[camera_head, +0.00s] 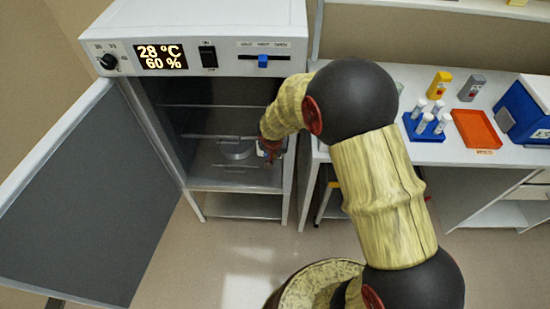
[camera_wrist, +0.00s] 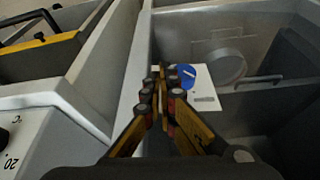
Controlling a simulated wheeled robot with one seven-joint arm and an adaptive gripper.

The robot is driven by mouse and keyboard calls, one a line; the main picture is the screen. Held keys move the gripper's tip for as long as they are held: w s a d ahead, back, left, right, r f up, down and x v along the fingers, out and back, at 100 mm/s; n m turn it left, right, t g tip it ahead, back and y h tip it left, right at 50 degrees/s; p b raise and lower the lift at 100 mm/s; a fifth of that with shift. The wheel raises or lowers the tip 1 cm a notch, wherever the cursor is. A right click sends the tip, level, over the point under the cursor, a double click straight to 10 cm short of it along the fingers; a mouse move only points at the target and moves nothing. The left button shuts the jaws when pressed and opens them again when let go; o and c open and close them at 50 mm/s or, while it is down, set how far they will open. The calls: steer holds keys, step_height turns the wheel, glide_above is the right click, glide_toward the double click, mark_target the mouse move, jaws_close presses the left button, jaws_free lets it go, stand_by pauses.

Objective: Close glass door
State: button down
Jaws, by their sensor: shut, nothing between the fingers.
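The white cabinet (camera_head: 215,22) stands open at the front. Its door (camera_head: 85,210), a white frame around a dark grey panel, is swung wide out to the left in the head view. My gripper (camera_head: 269,150) is at the right side of the cabinet opening, well apart from this door. In the wrist view my gripper (camera_wrist: 166,76) has its fingers together and empty, near the white side wall (camera_wrist: 138,75). A white plate with a blue round part (camera_wrist: 187,77) is just beyond the fingertips. Whether they touch it is unclear.
Inside the cabinet are shelves and a round object (camera_head: 238,150). To the right a bench holds a blue tube rack (camera_head: 426,128), an orange tray (camera_head: 475,129) and a blue box (camera_head: 527,108). Floor in front of the cabinet is clear.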

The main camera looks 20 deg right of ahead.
steer(key=shift+w+d, duration=0.15)
steer(key=shift+w, duration=0.2)
steer(key=w, duration=0.1)
steer(key=w+d, duration=0.1)
steer(key=shift+w+d, duration=0.2)
steer(key=shift+w, duration=0.2)
stand_by(0.3)
